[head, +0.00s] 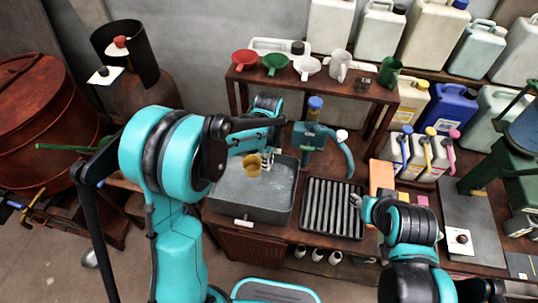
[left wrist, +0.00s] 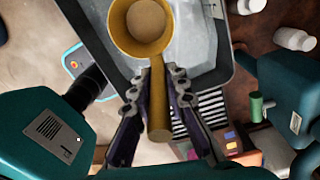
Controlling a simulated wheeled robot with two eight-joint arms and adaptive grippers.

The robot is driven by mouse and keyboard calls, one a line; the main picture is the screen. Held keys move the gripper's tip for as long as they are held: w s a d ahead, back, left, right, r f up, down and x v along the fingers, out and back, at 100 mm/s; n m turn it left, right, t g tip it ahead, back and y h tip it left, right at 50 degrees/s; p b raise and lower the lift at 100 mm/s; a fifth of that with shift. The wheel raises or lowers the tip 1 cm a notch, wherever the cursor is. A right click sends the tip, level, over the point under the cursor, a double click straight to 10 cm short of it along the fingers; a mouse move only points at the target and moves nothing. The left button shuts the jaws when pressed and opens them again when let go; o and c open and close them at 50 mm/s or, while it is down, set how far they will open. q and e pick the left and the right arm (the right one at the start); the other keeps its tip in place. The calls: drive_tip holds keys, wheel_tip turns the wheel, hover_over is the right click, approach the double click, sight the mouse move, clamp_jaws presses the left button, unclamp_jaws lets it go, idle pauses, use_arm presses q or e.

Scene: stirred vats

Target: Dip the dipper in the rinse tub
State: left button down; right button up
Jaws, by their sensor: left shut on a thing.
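The yellow dipper (head: 252,167) is held by my left gripper (head: 267,158), which is shut on its handle. In the left wrist view, the fingers (left wrist: 158,88) stand on both sides of the handle, and the dipper's round cup (left wrist: 140,45) points away from me. The rinse tub (head: 236,219) is a grey rectangular basin with pale water, below the dipper. The cup appears over the water; I cannot tell whether it touches it. My right gripper (head: 357,201) is small and partly hidden by its arm near the black ribbed tray, with its jaws unclear.
The black ribbed tray (head: 332,208) lies right of the tub. A teal pump-like device (head: 313,137) with a curved arm stands behind. A shelf (head: 300,81) holding funnels and jugs rises at the back. Several bottles with coloured tools stand to the right.

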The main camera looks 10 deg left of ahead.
use_arm(q)
drive_tip(key=shift+s+f, duration=0.2)
drive_tip(key=shift+f, duration=0.25)
wheel_tip(320, 180, down, 14)
drive_tip(key=b, duration=1)
drive_tip(key=shift+f, duration=0.2)
drive_tip(key=shift+r, duration=0.1)
drive_tip(key=shift+r+p, duration=6.1)
drive_tip(key=shift+r, duration=2.75)
drive_tip(key=shift+h+b, duration=0.35)
drive_tip(key=shift+h, duration=0.55)
